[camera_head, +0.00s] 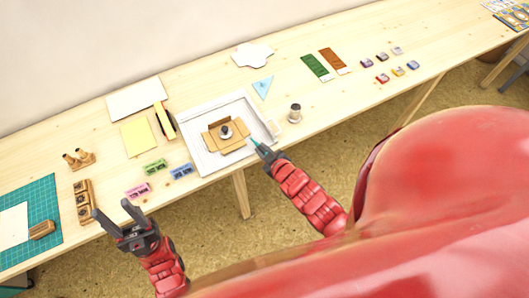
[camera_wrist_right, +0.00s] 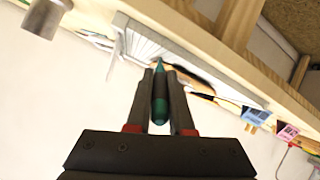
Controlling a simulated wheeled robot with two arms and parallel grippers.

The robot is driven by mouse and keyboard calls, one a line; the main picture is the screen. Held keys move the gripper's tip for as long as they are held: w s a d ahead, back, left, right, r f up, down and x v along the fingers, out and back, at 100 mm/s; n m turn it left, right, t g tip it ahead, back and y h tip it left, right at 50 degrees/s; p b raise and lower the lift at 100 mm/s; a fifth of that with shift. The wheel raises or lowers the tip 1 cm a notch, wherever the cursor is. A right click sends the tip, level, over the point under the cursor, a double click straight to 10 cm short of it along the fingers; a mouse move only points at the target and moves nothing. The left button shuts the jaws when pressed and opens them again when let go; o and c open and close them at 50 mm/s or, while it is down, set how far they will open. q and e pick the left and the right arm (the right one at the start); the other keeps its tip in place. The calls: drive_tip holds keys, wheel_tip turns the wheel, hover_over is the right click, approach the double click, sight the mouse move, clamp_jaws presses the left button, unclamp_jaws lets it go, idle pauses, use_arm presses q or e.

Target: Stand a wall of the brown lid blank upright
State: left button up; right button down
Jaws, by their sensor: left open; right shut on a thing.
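The brown lid blank (camera_head: 212,139) lies in a white tray (camera_head: 205,165) in the head view. My right gripper (camera_head: 266,152) is shut on a slim teal-green pointed tool, which shows in the right wrist view (camera_wrist_right: 160,100). The tool's tip is near the tray's right front edge, apart from the blank. My left gripper (camera_head: 112,208) is open and empty, in front of the table at left.
A metal cylinder (camera_head: 295,113) stands right of the tray. Pink, green and blue inkpads (camera_head: 181,171) lie left of it. Wooden stamps (camera_head: 82,195) and a green cutting mat (camera_head: 40,190) are further left. Yellow paper (camera_head: 138,137) lies behind. The table's front edge is close to the tray.

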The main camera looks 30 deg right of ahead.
sight(255, 143)
drive_tip(key=shift+w+a+b, duration=0.15)
drive_tip(key=shift+w+b, duration=0.4)
drive_tip(key=shift+w, duration=1.5)
drive_tip(key=shift+r+p, duration=0.35)
drive_tip(key=shift+r, duration=0.05)
drive_tip(key=shift+a+r, duration=0.5)
drive_tip(key=shift+a, duration=0.2)
drive_tip(key=shift+a+r+b, duration=0.1)
drive_tip(key=shift+a+b, duration=0.45)
drive_tip(key=shift+b, duration=0.1)
drive_tip(key=shift+s+d+r, duration=0.1)
